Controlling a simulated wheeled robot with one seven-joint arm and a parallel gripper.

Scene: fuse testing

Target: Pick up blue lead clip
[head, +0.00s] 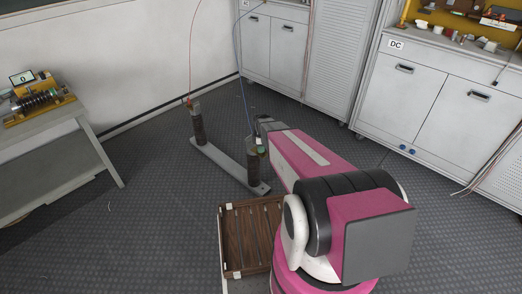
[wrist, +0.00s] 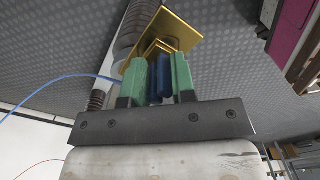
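The blue lead clip (wrist: 153,84) is between the two green fingers of my gripper (wrist: 160,78) in the wrist view. The fingers flank it closely on both sides and appear shut on it. A blue lead (wrist: 60,77) runs off to the left from it. Just beyond the fingertips is a brass terminal plate (wrist: 178,36) on a ribbed brown post. Whether the clip still touches the plate cannot be told. In the head view my gripper is at the nearer fuse post (head: 256,160), largely hidden by my arm, and the blue lead (head: 241,75) hangs from above.
The farther post (head: 198,125) with a red lead (head: 190,45) stands on the same grey base bar (head: 222,160). A brown slatted crate (head: 224,245) is in front. A bench (head: 60,125) with a coil device is at left. White cabinets (head: 420,105) line the back. The floor at left is clear.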

